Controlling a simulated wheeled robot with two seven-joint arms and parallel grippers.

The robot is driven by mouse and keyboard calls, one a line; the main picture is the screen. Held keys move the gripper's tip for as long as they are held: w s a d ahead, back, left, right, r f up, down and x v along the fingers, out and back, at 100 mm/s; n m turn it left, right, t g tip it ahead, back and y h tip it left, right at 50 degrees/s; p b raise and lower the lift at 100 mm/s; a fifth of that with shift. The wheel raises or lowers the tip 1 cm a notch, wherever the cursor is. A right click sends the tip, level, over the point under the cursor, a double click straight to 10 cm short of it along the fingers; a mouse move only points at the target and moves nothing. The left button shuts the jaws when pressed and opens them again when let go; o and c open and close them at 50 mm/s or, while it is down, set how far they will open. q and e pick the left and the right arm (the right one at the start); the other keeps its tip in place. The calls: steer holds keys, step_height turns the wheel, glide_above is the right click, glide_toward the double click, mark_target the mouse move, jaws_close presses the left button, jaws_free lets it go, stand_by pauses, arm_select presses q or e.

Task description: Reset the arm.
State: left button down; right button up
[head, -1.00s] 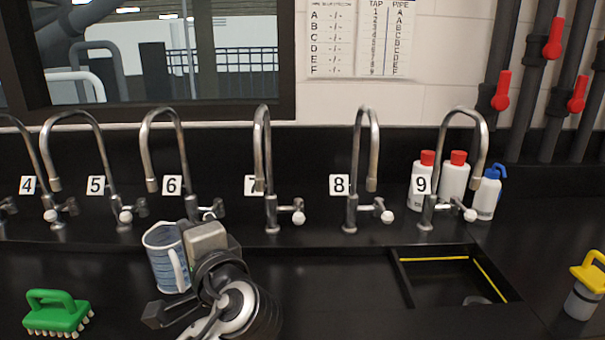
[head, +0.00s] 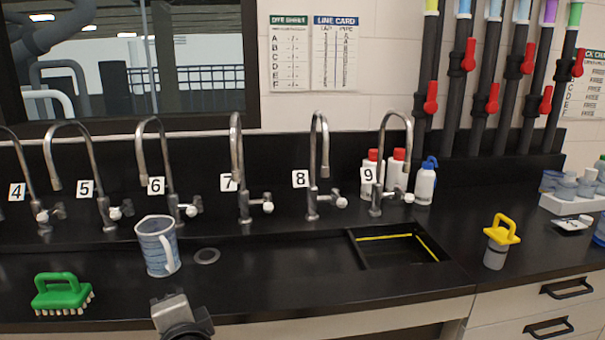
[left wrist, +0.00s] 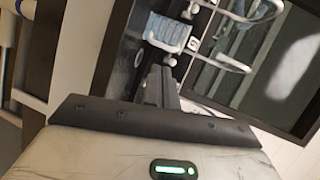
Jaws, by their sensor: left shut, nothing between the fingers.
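My left arm reaches into the bottom of the head view, in front of the black bench. My left gripper (left wrist: 160,85) shows in the left wrist view with its dark fingers shut and empty. A blue-and-white patterned jug (head: 155,252) stands upright on the bench in front of tap 6 (head: 168,170). It is beyond my arm and apart from it. A blue patterned piece, apparently the jug (left wrist: 168,32), shows past the fingertips in the left wrist view. My right gripper is in neither view.
A green brush (head: 62,293) lies left of the jug. Several numbered taps line the back. A sunken basin (head: 405,250) is at right, with bottles (head: 425,185) behind and a yellow-handled container (head: 498,250) beside it. The bench's front edge (head: 340,302) is clear.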

arm_select(q)
steer(key=s+d+f+n+g+h, duration=0.1)
steer(key=s+d+f+h, duration=0.2)
steer(key=f, duration=0.5)
steer(key=s+d+f+g+h, duration=0.15)
steer(key=s+f+h, duration=0.25)
steer(key=f, duration=0.4)
steer(key=s+d+f+n+h, duration=0.1)
steer(key=s+f+n+h, duration=0.1)
steer(key=s, duration=0.4)
steer(key=s+d+f+n+h, duration=0.1)
steer(key=s+f+n, duration=0.3)
steer(key=s+n, duration=0.1)
steer(key=shift+s+f+h, duration=0.4)
steer(key=shift+s, duration=0.25)
